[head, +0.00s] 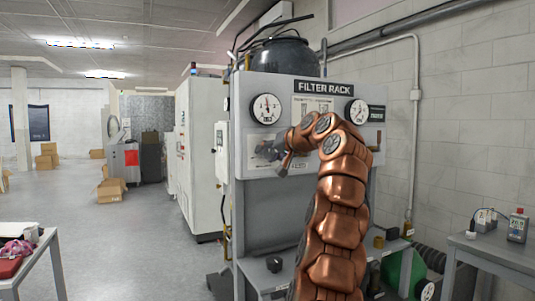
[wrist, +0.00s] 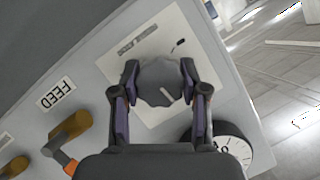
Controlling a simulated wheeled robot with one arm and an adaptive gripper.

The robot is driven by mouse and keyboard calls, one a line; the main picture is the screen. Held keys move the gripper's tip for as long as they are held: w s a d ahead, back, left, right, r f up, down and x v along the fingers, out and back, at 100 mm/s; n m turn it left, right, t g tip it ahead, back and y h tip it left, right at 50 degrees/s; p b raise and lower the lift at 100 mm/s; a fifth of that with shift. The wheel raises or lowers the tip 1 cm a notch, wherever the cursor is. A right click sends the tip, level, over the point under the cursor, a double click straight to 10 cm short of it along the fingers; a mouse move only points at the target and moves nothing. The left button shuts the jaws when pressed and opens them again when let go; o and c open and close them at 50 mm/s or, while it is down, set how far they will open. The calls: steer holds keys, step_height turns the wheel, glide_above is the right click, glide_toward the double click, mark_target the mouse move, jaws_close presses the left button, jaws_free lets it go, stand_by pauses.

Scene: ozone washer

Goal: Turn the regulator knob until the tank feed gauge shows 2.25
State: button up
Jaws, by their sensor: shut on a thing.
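The regulator knob (wrist: 160,82) is a dark grey round knob with a pale mark, in front of a light plate on the panel. My gripper (wrist: 160,85) is shut on it, one finger on each side. In the head view my gripper (head: 272,152) is at the left part of the filter rack panel, below a round white gauge (head: 266,109), and the knob is hard to make out. That gauge's needle points roughly upward; its numbers are too small to read. The gauge also shows partly in the wrist view (wrist: 233,148), cut by my gripper. I cannot tell whether it is the tank feed gauge.
A second gauge (head: 357,112) sits at the panel's right. A FEED label (wrist: 57,95) and a yellow-brown handle (wrist: 70,127) are beside the knob in the wrist view. A side table (head: 495,252) with bottles stands right. The floor at left is mostly clear.

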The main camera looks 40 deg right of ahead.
steer(key=shift+r+m+t+y+p, duration=0.3)
steer(key=shift+m+t+y+p, duration=0.2)
steer(key=shift+m+p, duration=0.6)
steer(key=shift+f+m+y+p, duration=0.25)
steer(key=shift+m+y+p, duration=0.05)
steer(key=shift+m, duration=0.1)
steer(key=o, duration=1.2)
steer(key=shift+c, duration=0.2)
steer(key=v, duration=1.2)
steer(key=shift+f, duration=0.2)
